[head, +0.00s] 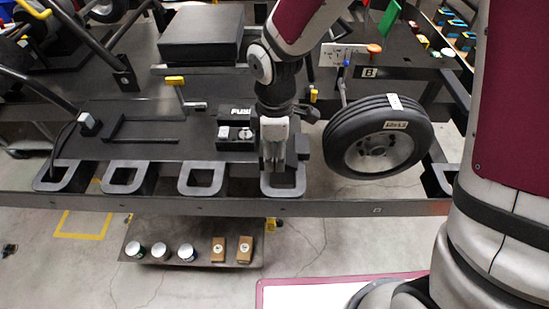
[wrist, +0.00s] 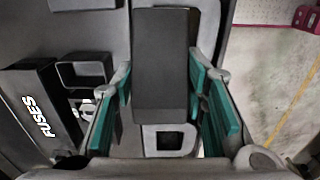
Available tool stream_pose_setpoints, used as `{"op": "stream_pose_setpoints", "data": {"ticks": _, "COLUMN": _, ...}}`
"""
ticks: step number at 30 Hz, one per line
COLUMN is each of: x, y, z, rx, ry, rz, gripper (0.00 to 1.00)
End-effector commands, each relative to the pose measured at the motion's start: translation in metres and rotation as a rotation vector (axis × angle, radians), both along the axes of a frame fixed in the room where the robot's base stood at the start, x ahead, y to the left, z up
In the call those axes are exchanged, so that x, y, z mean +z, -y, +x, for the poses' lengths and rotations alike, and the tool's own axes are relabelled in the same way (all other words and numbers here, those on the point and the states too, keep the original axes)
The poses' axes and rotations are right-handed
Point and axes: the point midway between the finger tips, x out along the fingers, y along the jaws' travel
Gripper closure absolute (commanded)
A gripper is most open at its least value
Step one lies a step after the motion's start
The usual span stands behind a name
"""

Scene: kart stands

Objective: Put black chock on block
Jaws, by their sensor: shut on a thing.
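My gripper (head: 273,163) points down at the front edge of the kart stand, over a grey loop-shaped bracket (head: 297,190). In the wrist view its teal pads flank a black rectangular piece (wrist: 161,65), which looks like the black chock, and the gripper is shut on it. The piece lies over the bracket, whose opening shows below it in the wrist view; whether it touches the bracket I cannot tell. In the head view my gripper mostly hides the piece. A large black block (head: 201,40) sits at the back; I cannot tell whether it is the task's block.
A fuse box (head: 236,128) stands just left of my gripper. A wheel (head: 348,155) is close on the right. More loop brackets (head: 198,192) line the front edge to the left. A low shelf (head: 205,261) with several small items is below.

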Motion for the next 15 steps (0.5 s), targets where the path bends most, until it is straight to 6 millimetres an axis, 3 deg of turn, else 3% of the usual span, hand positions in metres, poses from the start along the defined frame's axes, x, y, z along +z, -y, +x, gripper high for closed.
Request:
{"op": "stream_pose_setpoints", "data": {"ticks": 9, "x": -0.032, "y": 0.0, "z": 0.0, "rx": 0.001, "ry": -0.003, "rz": -0.002, "gripper": 0.91}}
{"op": "stream_pose_setpoints", "data": {"ticks": 15, "x": -0.035, "y": -0.001, "z": 0.001, "rx": 0.001, "ry": 0.001, "rz": 0.0, "gripper": 0.91}}
